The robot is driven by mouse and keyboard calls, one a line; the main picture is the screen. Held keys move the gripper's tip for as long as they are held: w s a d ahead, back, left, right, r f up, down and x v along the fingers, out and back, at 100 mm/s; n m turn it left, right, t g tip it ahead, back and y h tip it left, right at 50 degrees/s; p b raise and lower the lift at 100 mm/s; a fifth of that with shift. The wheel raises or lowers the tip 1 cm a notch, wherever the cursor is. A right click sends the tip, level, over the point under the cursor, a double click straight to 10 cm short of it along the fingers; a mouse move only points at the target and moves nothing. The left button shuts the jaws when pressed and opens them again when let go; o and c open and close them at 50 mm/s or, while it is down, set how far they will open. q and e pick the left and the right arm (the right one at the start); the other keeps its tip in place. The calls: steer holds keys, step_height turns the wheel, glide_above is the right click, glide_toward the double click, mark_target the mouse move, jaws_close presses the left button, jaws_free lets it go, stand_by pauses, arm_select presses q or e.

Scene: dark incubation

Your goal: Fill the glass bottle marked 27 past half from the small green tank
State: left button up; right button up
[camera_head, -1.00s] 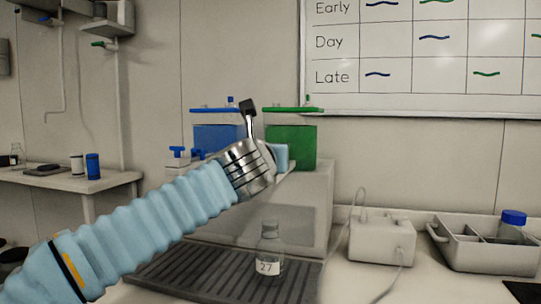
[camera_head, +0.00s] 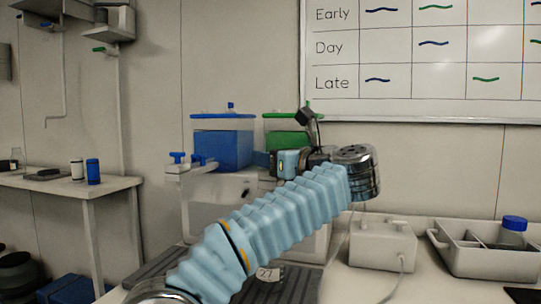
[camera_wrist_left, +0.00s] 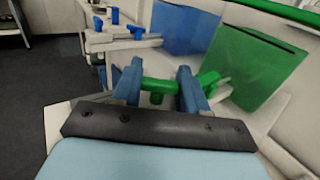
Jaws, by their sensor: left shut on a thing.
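The small green tank (camera_head: 287,139) stands at the back on a pale stand. It also shows at the right of the left wrist view (camera_wrist_left: 252,65). In that view my left gripper (camera_wrist_left: 160,82) has its two blue fingers on either side of the tank's green tap handle (camera_wrist_left: 158,88) and is shut on it. In the head view the left gripper (camera_head: 262,159) is in front of the tanks, partly hidden by my arm. The glass bottle marked 27 (camera_head: 268,273) stands on the dark ribbed tray (camera_head: 300,285). My arm hides most of it, so its level cannot be seen.
A blue tank (camera_head: 222,145) with blue taps stands left of the green one. A grey box with a cable (camera_head: 382,245) and a divided caddy (camera_head: 490,258) with a blue-capped bottle stand to the right. A side table (camera_head: 65,185) is at the left.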

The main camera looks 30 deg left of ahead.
arm_select(q)
steer(key=shift+r+n+g+y, duration=0.15)
steer(key=shift+n+g+y, duration=0.25)
steer(key=shift+n+g, duration=0.75)
steer(key=shift+g, duration=0.35)
steer(key=o, duration=1.1)
steer(key=shift+c, duration=0.2)
steer(key=s+d+b, duration=0.1)
steer(key=s+d, duration=0.1)
steer(key=d, duration=1.1)
steer(key=shift+s+d, duration=0.25)
